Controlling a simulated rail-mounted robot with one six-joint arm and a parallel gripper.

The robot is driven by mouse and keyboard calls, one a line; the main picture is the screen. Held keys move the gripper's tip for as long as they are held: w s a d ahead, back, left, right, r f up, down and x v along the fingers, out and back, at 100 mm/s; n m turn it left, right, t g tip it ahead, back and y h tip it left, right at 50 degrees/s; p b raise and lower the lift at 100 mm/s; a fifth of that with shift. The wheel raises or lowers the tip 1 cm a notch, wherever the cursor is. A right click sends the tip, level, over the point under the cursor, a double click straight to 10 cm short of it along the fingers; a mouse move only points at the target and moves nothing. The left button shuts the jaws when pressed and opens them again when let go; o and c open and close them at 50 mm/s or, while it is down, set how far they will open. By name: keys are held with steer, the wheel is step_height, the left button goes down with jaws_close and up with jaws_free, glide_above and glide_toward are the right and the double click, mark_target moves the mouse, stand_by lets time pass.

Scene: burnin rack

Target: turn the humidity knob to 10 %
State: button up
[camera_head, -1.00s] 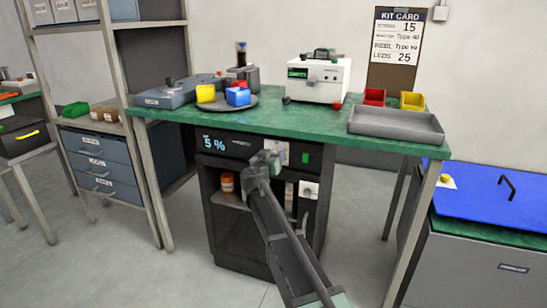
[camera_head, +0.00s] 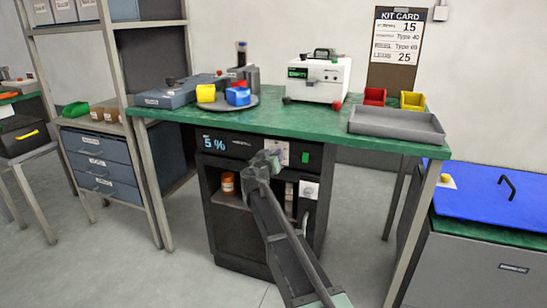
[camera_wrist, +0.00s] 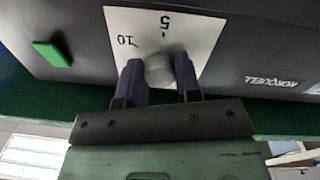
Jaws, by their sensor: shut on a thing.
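The humidity knob (camera_wrist: 159,69) is a small round grey knob on a white dial plate (camera_wrist: 190,32) marked 5 and 10, seen upside down in the wrist view. My gripper (camera_wrist: 159,80) has its two dark fingers shut on the knob, one on each side. In the head view my gripper (camera_head: 266,160) reaches the front of the black cabinet (camera_head: 225,165) and hides the knob; part of the dial plate (camera_head: 281,150) shows behind it. The display (camera_head: 214,143) on the cabinet reads 5 %.
A green button (camera_head: 306,155) sits right of the dial; it also shows in the wrist view (camera_wrist: 52,54). The green bench top (camera_head: 300,123) overhangs the cabinet. Below, an orange jar (camera_head: 227,182) stands on an open shelf, beside a white dial (camera_head: 309,190).

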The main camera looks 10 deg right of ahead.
steer(key=n, duration=1)
steer(key=shift+t+b, duration=0.3)
steer(key=shift+n, duration=0.5)
steer(key=o, duration=0.9)
steer(key=v, duration=1.1)
